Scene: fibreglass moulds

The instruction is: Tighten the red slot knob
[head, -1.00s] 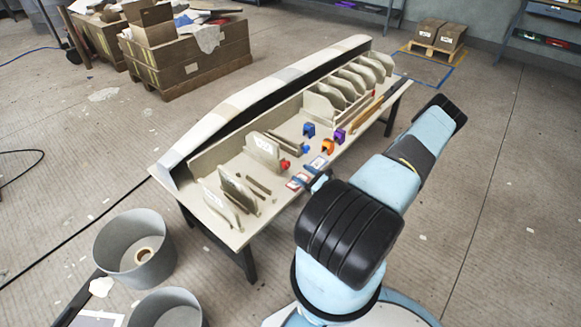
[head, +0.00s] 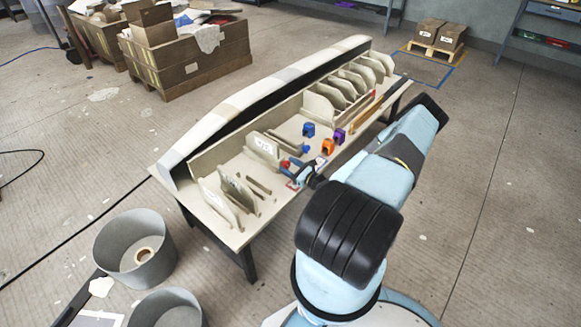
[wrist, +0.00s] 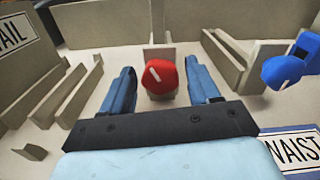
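The red slot knob (wrist: 160,76) sits in the middle of the wrist view, with a pale slanted mark on its face. It is on the near end of a beige slot piece. In the head view the red knob (head: 285,163) shows small, partly hidden by my gripper (head: 296,172). In the wrist view my gripper (wrist: 160,84) is open, with one blue finger on each side of the knob. A gap shows between the knob and each finger.
A blue knob (wrist: 285,72) is right of the red one. A WAIST label (wrist: 292,150) lies at lower right. Beige upright panels stand left and right. Blue (head: 308,129), orange (head: 328,146) and purple (head: 339,135) clips sit farther along the table.

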